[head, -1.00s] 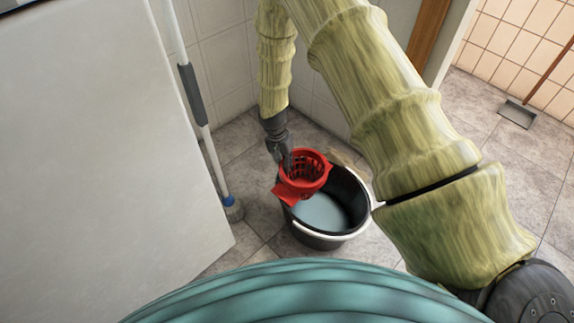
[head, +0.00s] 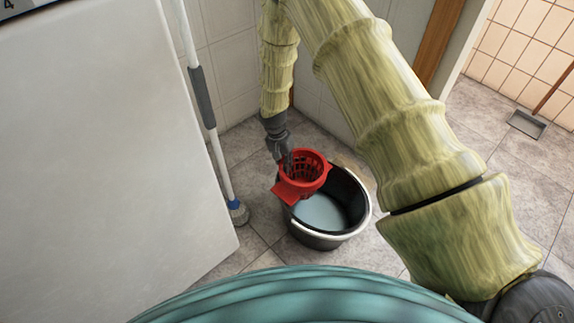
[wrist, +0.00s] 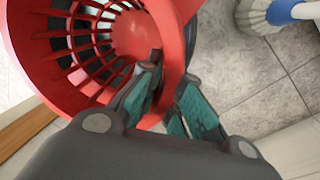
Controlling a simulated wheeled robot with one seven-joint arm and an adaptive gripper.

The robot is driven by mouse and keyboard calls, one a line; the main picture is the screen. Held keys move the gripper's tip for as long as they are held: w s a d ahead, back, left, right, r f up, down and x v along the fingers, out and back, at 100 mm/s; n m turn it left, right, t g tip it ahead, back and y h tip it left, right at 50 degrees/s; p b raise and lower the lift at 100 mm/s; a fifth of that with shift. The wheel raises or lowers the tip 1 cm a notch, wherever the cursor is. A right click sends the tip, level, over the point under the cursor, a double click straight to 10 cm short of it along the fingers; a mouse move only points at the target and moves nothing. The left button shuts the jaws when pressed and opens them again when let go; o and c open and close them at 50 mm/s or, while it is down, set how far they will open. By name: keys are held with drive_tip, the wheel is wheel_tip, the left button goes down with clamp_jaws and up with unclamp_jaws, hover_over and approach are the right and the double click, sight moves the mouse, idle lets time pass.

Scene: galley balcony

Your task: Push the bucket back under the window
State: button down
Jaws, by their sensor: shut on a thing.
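The black bucket (head: 325,240) stands upright on the grey tiled floor in the head view, with a pale handle along its near rim and greyish water inside. A red wringer basket (head: 303,173) sits at its far left rim. My gripper (head: 286,160) reaches down to the basket's left side. In the wrist view my gripper (wrist: 168,98) is shut on the red basket's rim (wrist: 178,50), one finger on each side of the wall. The bucket's far side is partly hidden by the basket. No window is in view.
A mop (head: 238,212) leans upright left of the bucket, beside a large white panel (head: 110,150). Tiled walls meet behind my gripper. A dustpan (head: 526,124) lies at the far right. Floor between bucket and dustpan looks clear.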

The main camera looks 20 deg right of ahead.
drive_tip(key=shift+w+a+r, duration=0.1)
drive_tip(key=shift+w+a, duration=0.25)
drive_tip(key=shift+w, duration=0.35)
drive_tip(key=shift+w+a, duration=0.3)
drive_tip(key=shift+w, duration=0.4)
drive_tip(key=shift+w+a, duration=0.1)
drive_tip(key=shift+w, duration=0.1)
drive_tip(key=w+a+b, duration=0.2)
drive_tip(key=w+a, duration=0.2)
drive_tip(key=w, duration=0.4)
drive_tip(key=shift+w+a, duration=0.35)
idle(1.9)
idle(0.3)
drive_tip(key=c, duration=1.6)
unclamp_jaws()
drive_tip(key=shift+o, duration=0.5)
drive_tip(key=shift+s+f, duration=0.2)
drive_tip(key=shift+f, duration=0.15)
drive_tip(key=o, duration=1.5)
drive_tip(key=shift+r, duration=0.2)
